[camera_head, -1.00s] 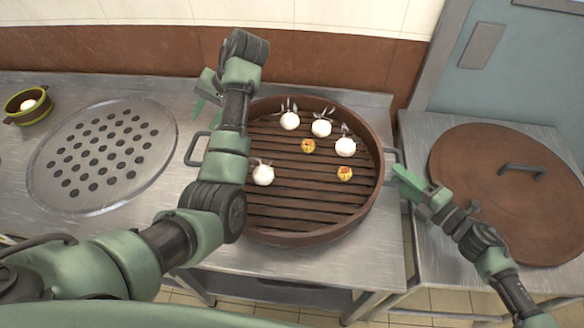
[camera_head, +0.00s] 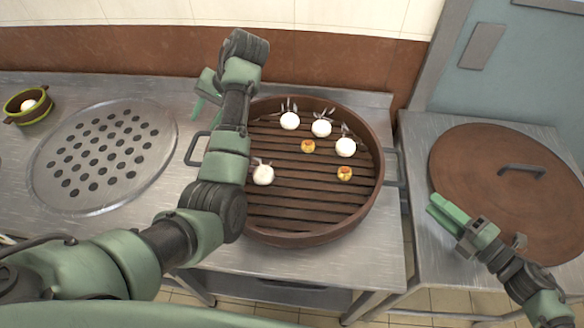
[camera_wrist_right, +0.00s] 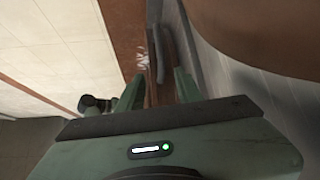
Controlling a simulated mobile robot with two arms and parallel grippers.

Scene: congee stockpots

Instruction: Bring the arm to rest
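My left arm crosses the front left of the scene. Its gripper (camera_head: 203,104) is beyond the round steamer's left handle, partly hidden by the arm, and its finger opening is unclear. My right gripper (camera_head: 438,210) is over the right-hand counter, right of the steamer's right handle and touching nothing. In the right wrist view its two fingers (camera_wrist_right: 157,90) stand apart with nothing held between them. The brown steamer (camera_head: 310,238) has a slatted floor holding several white rabbit-shaped buns (camera_head: 321,129) and two small yellow pieces (camera_head: 345,174).
A large brown lid (camera_head: 480,160) with a handle lies on the right counter (camera_head: 415,150), beside my right gripper. A perforated metal plate (camera_head: 105,190) is on the left counter. A small green-rimmed bowl (camera_head: 28,117) holds a white item at far left. A wall runs behind.

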